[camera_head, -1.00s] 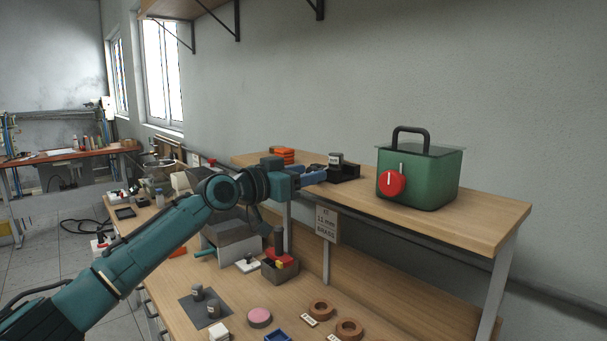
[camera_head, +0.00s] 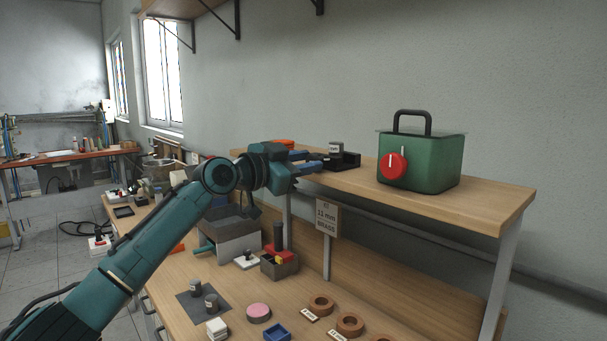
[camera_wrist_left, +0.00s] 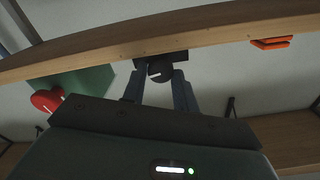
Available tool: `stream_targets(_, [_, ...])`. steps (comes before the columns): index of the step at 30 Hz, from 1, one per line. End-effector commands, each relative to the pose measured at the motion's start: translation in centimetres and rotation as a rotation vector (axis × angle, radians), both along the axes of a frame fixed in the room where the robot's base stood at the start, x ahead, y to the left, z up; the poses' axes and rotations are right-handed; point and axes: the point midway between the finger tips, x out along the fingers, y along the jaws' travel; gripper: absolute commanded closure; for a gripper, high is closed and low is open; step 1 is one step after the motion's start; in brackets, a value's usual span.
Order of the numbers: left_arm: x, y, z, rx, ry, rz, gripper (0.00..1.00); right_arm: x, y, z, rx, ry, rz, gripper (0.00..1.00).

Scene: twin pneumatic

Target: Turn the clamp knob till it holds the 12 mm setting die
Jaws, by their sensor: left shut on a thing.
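The black clamp (camera_head: 347,160) stands near the front edge of the raised shelf. A grey cylindrical die (camera_head: 336,149) with a pale label sits in it; the label is too small to read. My left gripper (camera_head: 316,160) reaches the clamp from the left. In the left wrist view, its two fingers (camera_wrist_left: 160,80) are shut on the round black clamp knob (camera_wrist_left: 160,68), which has a pale mark line. The knob is hidden by the fingers in the head view. Whether the clamp's jaw touches the die cannot be told. My right gripper is not in view.
A green box (camera_head: 425,165) with a red knob (camera_head: 393,166) stands right of the clamp on the shelf (camera_head: 470,205). Orange pieces (camera_wrist_left: 270,43) lie on the shelf's other side. A sign (camera_head: 327,217) hangs below the edge. Several small parts cover the lower bench.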

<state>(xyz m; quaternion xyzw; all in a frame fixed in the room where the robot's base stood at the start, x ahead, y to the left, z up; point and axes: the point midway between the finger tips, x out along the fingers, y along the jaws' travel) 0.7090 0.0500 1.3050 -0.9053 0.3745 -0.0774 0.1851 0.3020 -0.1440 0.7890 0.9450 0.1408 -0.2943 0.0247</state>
Motion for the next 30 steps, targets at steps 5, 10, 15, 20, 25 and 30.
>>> stream_targets(5, [-0.01,-0.07,-0.11,0.066,-0.062,-0.001,0.94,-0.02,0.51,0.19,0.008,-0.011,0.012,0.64])
stream_targets(10, [-0.01,-0.05,-0.05,0.07,-0.065,-0.001,0.94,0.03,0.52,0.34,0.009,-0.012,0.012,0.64])
stream_targets(15, [0.0,-0.05,-0.05,0.069,-0.064,-0.001,0.67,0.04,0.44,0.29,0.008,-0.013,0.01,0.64])
stream_targets(20, [-0.01,-0.03,-0.03,0.067,-0.064,0.0,0.54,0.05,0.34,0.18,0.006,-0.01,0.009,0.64])
stream_targets(25, [-0.01,-0.06,-0.06,0.068,-0.064,-0.001,0.5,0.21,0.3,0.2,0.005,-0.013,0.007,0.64])
stream_targets(30, [-0.03,-0.08,-0.1,0.068,-0.062,-0.001,0.5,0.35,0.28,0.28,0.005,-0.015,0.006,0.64])
